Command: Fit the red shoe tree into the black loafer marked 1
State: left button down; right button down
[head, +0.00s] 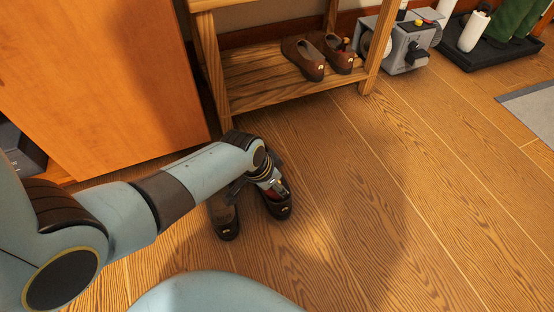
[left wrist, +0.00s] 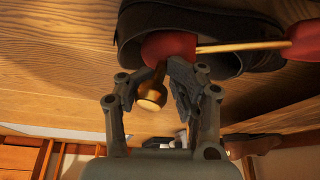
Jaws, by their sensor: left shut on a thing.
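The red shoe tree (left wrist: 168,48) has red end pieces, a thin wooden rod (left wrist: 240,46) and a round wooden knob (left wrist: 151,96). My left gripper (left wrist: 158,78) is shut on the shoe tree near its knob; it also shows in the head view (head: 272,186). The shoe tree lies across the opening of a black loafer (left wrist: 215,14), whose toe shows in the head view (head: 279,211); how deep it sits I cannot tell. A second dark loafer (head: 227,224) stands to the left. Both toes carry small pale marks, unreadable here. My right gripper is not in view.
A wooden rack (head: 250,85) behind holds brown shoes (head: 305,58) on its low shelf. An orange-brown cabinet (head: 95,80) stands at left. A grey machine (head: 408,48) and a black tray (head: 480,55) are at back right. The floor right of the loafers is clear.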

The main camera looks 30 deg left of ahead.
pick_arm(q)
jog(key=shift+s+f, duration=0.4)
jog(key=shift+s, duration=0.15)
jog(key=c, duration=1.3)
grip_release()
jog(key=o, duration=0.6)
jog(key=shift+w+r, duration=0.15)
jog(key=shift+w, duration=0.15)
jog(key=o, duration=0.7)
jog(key=shift+w, duration=0.1)
jog(key=shift+c, duration=0.2)
jog(key=shift+r, duration=0.1)
